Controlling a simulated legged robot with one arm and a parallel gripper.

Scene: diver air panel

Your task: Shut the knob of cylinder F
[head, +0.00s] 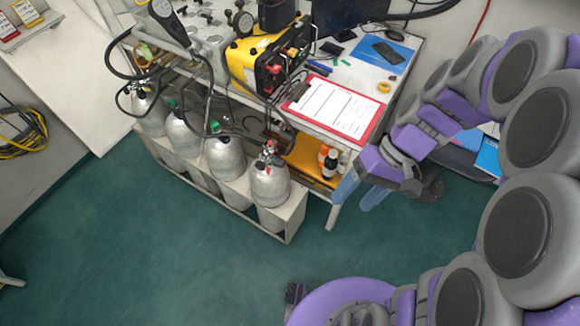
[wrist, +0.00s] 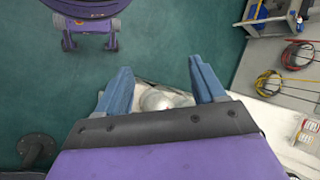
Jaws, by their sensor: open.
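Several grey cylinders stand in a row in a white rack (head: 220,195) under the bench. The nearest cylinder (head: 270,187) has a valve with red parts (head: 268,156) on top. Other cylinders (head: 225,158) show green parts near their valves. I cannot read which one is F. My gripper (head: 357,200) is open and empty, to the right of the nearest cylinder and apart from it. In the wrist view my gripper (wrist: 160,66) has its two blue fingers spread. A pale rounded cylinder top (wrist: 163,99) shows beyond the palm, partly hidden by it; no knob can be made out there.
The bench carries a clipboard (head: 332,106), a yellow device (head: 252,62) and a gauge panel (head: 200,35). Black hoses run down to the cylinders. Orange-capped bottles (head: 328,160) stand on a shelf near my gripper. The green floor (head: 130,240) in front of the rack is clear.

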